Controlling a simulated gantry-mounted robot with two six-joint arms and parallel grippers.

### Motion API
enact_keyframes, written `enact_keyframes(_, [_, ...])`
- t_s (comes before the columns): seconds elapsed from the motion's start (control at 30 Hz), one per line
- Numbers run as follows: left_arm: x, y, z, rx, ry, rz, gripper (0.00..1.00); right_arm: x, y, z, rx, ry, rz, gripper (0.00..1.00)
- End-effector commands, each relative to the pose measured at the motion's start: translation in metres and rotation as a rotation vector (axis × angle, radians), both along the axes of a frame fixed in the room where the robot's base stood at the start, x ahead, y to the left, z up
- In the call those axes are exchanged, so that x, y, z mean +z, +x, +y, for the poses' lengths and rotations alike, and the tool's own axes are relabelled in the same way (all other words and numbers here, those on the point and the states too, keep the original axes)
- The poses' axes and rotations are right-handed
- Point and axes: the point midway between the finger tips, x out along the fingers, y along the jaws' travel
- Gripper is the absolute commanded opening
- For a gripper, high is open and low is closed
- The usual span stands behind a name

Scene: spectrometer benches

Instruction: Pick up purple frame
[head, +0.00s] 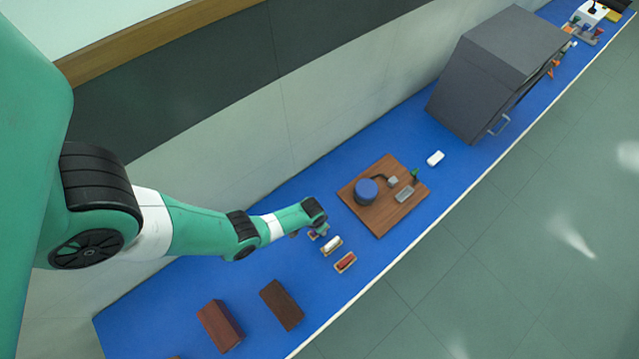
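My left arm reaches in from the left, and its gripper (321,231) is low over the blue bench, at the left end of a short row of small trays. The gripper is small and dark here, so I cannot tell whether it is open or shut. A small tan-edged tray (312,237) shows partly beneath it. A purplish bit shows at the fingers, but I cannot make out the purple frame clearly; the gripper may hide it. My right gripper is not in view.
Beside the gripper lie a tray with a white piece (331,245) and a tray with a red piece (345,262). A wooden board (377,221) carries a blue round device (366,191). Two brown boxes (220,325) (281,304) stand nearer; a grey cabinet (495,75) stands farther along.

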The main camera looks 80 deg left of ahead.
Motion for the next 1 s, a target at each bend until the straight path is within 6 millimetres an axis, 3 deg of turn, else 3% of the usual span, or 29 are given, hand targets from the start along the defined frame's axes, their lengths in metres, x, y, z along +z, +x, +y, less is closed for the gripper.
enact_keyframes(0.13, [0.0022, 0.0001, 0.0001, 0.000, 0.000, 0.000, 0.53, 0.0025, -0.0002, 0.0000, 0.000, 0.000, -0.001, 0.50])
enact_keyframes(0.43, [0.0022, 0.0001, -0.0001, 0.000, 0.000, 0.000, 0.00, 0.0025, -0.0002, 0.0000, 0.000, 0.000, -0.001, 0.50])
enact_keyframes(1.0, [0.0084, 0.0004, -0.0002, -0.001, 0.000, 0.000, 0.00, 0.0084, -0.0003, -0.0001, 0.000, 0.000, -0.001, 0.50])
